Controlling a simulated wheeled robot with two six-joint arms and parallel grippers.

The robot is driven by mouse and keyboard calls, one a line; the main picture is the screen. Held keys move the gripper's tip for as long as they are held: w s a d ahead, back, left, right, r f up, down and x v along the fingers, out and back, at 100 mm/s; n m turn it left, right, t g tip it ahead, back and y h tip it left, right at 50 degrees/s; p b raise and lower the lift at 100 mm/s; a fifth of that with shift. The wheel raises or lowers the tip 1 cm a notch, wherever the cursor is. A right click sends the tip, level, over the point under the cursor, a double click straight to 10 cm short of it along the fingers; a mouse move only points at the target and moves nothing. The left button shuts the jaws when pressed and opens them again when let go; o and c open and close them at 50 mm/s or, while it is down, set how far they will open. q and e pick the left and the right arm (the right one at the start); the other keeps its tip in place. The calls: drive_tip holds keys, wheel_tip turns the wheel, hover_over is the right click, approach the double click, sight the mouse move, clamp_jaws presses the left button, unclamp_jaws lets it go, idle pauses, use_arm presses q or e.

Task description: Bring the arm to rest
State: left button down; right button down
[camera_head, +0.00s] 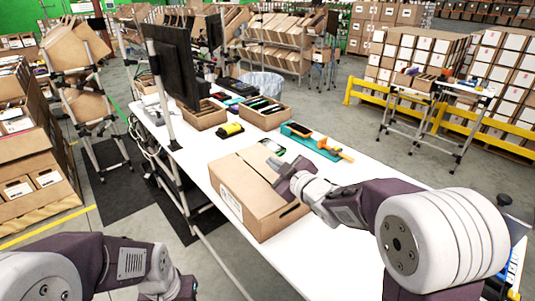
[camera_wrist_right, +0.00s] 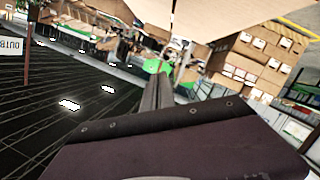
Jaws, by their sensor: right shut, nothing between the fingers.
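My right arm comes in from the right in the head view. Its gripper (camera_head: 284,178) is shut and empty, above or against the top of a brown cardboard carton (camera_head: 262,215) on the white table (camera_head: 345,262); I cannot tell whether they touch. In the right wrist view the closed fingers (camera_wrist_right: 160,92) point away from the camera with nothing between them. My left arm shows at the lower left of the head view, bent downward, and its fingers are out of the picture.
Behind the carton lie a teal tool tray (camera_head: 318,142), a yellow-black item (camera_head: 228,130) and open cardboard boxes (camera_head: 265,116). Dark monitors (camera_head: 172,62) stand at the table's left edge. Stacked cartons (camera_head: 25,170) stand at the far left. The table's front right is bare.

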wheel_tip(320, 180, up, 4)
drive_tip(key=d+m+p, duration=0.1)
drive_tip(key=d+p, duration=0.1)
drive_tip(key=p, duration=0.1)
drive_tip(key=s+d+f+m+g+h+p, duration=0.1)
drive_tip(key=s+d+f+m+g+h, duration=0.4)
drive_tip(key=s+f, duration=0.4)
drive_tip(key=s+d+f+m+g, duration=0.1)
drive_tip(key=s+f+m+g, duration=0.1)
drive_tip(key=s, duration=0.3)
drive_tip(key=s+d+f+m+g, duration=0.1)
drive_tip(key=s+f+m+g, duration=0.1)
drive_tip(key=s+f, duration=0.3)
drive_tip(key=s+d+f+m+g+h, duration=0.1)
drive_tip(key=s+f+m+g, duration=0.1)
drive_tip(key=s+f+g, duration=0.2)
drive_tip(key=shift+s+d+f, duration=0.1)
drive_tip(key=shift+s+d, duration=0.05)
drive_tip(key=shift+s, duration=1.95)
